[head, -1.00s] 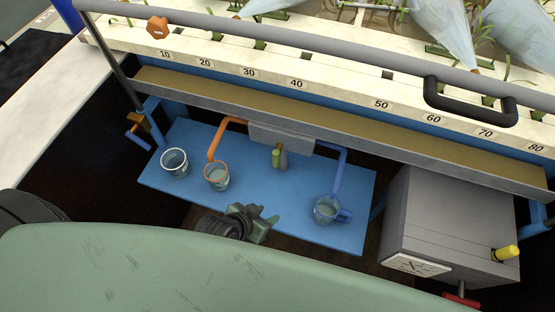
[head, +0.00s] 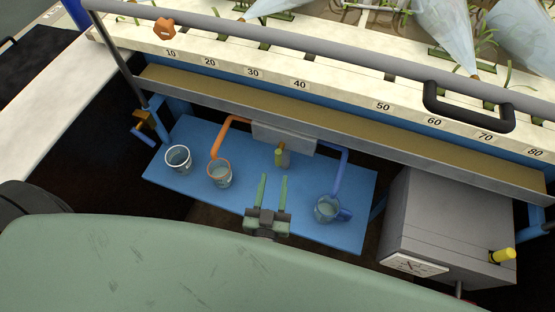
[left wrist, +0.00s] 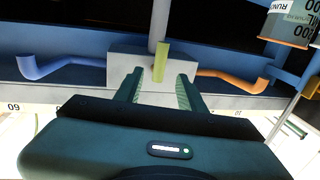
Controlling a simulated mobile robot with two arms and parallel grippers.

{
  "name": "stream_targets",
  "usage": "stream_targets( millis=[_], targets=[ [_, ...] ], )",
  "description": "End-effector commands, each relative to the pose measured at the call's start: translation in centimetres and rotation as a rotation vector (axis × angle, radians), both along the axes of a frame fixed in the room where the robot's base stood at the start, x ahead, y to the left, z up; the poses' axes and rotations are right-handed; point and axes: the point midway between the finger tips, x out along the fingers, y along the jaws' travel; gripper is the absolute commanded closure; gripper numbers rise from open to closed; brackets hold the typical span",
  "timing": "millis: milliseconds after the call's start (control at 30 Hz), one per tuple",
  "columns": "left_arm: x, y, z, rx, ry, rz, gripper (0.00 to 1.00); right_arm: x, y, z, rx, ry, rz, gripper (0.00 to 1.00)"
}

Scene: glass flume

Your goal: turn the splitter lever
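The splitter lever (head: 281,153), a short yellow-green handle, stands at the front of the grey splitter box (head: 298,138) above the blue shelf. An orange pipe (head: 217,136) leaves the box on the left and a blue pipe (head: 337,174) on the right. My left gripper (head: 273,178) is open and empty, its two green fingers pointing at the lever from the near side, short of it. In the left wrist view, the lever (left wrist: 161,62) lies between the lines of the open fingers (left wrist: 158,82), slightly beyond their tips. My right gripper is not in view.
On the blue shelf (head: 190,193) stand a clear cup (head: 179,160), an orange-rimmed cup (head: 220,176) under the orange pipe, and a blue-handled jug (head: 326,210) under the blue pipe. A grey cabinet (head: 445,225) stands to the right. The flume's metal rail runs above.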

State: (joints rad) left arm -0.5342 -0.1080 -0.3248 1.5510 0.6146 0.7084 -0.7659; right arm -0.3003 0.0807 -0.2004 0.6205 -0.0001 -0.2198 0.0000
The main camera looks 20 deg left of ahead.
Motion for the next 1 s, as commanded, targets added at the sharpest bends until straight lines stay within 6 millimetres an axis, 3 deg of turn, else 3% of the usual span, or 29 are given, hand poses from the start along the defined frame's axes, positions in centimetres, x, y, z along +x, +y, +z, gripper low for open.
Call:
stream_targets(
  millis=[200, 400, 767, 900, 1000],
  targets=[
    [3.7, 0.6, 0.3, 0.001, -0.004, -0.002, 0.60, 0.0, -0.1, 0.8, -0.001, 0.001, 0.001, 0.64],
    [6.1, 1.0, 0.2, 0.001, -0.002, -0.004, 0.60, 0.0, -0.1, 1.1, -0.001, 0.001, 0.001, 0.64],
    [6.7, 1.1, 0.1, 0.000, -0.001, -0.003, 0.60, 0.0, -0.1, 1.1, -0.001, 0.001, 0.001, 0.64],
    [6.7, 1.1, 0.1, 0.000, -0.001, -0.003, 0.97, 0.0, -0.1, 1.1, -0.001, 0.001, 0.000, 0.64],
    [6.7, 1.1, 0.1, 0.000, -0.001, -0.003, 1.00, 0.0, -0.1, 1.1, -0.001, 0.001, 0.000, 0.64]
  ],
)
